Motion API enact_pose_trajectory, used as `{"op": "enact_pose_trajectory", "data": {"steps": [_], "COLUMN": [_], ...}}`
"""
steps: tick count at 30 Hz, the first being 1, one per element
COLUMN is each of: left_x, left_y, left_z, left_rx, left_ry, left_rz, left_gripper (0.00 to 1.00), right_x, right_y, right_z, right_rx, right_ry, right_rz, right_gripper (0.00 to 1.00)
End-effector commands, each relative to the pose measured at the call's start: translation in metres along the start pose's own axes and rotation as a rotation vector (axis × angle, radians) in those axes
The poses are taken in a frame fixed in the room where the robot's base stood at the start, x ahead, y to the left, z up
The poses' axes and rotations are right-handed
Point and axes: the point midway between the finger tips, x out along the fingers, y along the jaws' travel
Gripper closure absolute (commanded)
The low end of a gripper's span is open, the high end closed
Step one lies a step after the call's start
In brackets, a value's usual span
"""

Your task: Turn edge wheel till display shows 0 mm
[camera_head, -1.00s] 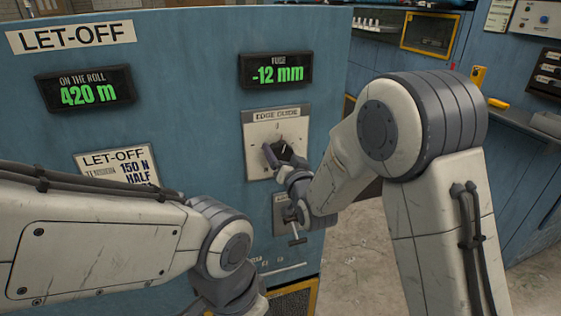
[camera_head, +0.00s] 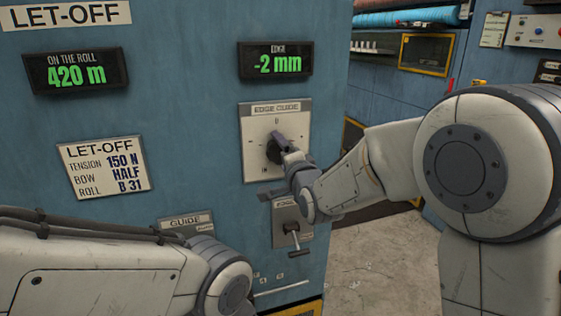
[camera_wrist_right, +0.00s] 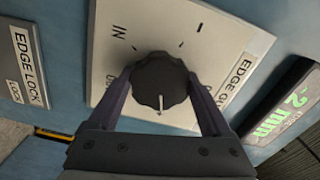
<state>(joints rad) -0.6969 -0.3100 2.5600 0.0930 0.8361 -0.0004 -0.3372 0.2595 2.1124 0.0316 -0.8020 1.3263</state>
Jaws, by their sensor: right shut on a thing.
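The edge wheel is a black scalloped knob (camera_wrist_right: 160,82) on a white plate labelled EDGE GUIDE (camera_head: 262,120); the knob also shows in the head view (camera_head: 272,152), partly hidden by my gripper. The edge display (camera_head: 275,62) above it reads -2 mm in green. It is partly visible in the wrist view (camera_wrist_right: 283,112). My right gripper (camera_head: 281,143) is shut on the knob, with one finger on each side of it in the wrist view (camera_wrist_right: 162,92). My left arm enters at the lower left; its gripper is out of the picture.
A roll display (camera_head: 75,73) reads 420 m. A LET-OFF card (camera_head: 104,167) is on the blue panel. An EDGE LOCK label (camera_wrist_right: 28,60) is beside the wheel plate.

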Motion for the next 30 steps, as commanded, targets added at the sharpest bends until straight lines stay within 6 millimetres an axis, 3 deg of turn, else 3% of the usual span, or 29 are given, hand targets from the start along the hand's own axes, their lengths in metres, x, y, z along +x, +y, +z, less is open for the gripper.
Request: {"op": "enact_pose_trajectory", "data": {"steps": [9,28,29,30], "left_x": [0.018,0.020,0.020,0.020], "left_y": [-0.001,-0.002,-0.002,-0.002], "left_z": [0.001,0.001,0.001,0.001], "left_rx": [0.000,0.000,0.000,0.000], "left_ry": [0.000,0.000,0.000,0.000], "left_rz": [0.000,0.000,0.000,0.000], "left_gripper": [1.00,1.00,1.00,1.00], "right_x": [0.000,0.000,0.000,0.000], "right_y": [0.002,0.001,0.001,0.001], "right_z": [0.000,0.000,0.000,0.000], "right_rx": [0.154,0.199,0.199,0.199], "right_ry": [0.001,0.001,0.001,0.001], "right_rz": [0.001,0.003,0.003,0.003], "right_gripper": [0.73,0.73,0.10,0.00]}}
